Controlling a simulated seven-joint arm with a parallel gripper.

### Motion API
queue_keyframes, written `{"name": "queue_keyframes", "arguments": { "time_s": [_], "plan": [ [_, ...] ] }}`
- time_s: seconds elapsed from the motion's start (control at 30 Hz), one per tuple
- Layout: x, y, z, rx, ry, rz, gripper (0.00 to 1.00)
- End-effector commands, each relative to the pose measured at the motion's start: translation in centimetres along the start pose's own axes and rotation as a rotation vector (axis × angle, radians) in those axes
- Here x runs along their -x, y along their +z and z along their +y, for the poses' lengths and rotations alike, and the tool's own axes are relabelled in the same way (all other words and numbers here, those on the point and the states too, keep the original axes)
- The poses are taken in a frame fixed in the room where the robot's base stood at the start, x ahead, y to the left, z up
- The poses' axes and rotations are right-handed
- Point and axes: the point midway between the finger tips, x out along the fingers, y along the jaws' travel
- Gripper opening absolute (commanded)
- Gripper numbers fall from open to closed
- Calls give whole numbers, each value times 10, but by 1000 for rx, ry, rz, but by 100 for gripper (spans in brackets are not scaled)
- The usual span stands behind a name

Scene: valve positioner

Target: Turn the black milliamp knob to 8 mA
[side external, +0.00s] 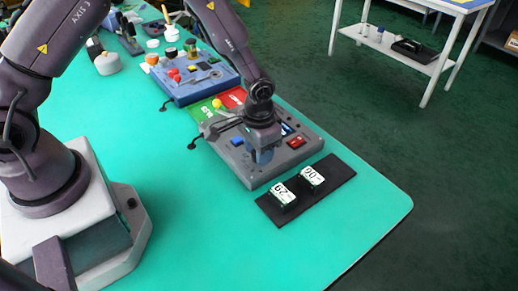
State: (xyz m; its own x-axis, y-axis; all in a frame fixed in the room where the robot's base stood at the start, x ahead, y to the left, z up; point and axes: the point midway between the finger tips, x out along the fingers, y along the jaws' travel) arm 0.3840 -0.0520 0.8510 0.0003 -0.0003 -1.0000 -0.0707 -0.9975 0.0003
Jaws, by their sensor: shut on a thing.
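A grey control box (249,176), which looks like the valve positioner, lies on the green table. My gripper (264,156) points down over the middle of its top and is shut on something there. The black milliamp knob cannot be made out; the gripper hides that part of the box, so its setting cannot be read. A red switch (296,142) and a small display (287,129) sit on the box's right part. A blue button (237,141) sits on its left part.
A black mat (325,187) with two labelled dark blocks (283,194) lies in front of the box. A blue panel (193,78) with knobs, and green (207,109) and red (233,97) plates, lie behind. The table's right front is clear.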

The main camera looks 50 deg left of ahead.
Motion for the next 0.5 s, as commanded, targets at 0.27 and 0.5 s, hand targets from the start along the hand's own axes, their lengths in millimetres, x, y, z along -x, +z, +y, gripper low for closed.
{"name": "queue_keyframes", "arguments": {
  "time_s": [0.27, 0.5],
  "plan": [
    [1, 0, 0, -164, 0, -2, 14],
    [1, 0, 0, -241, -1, -2, 14]
  ]
}}
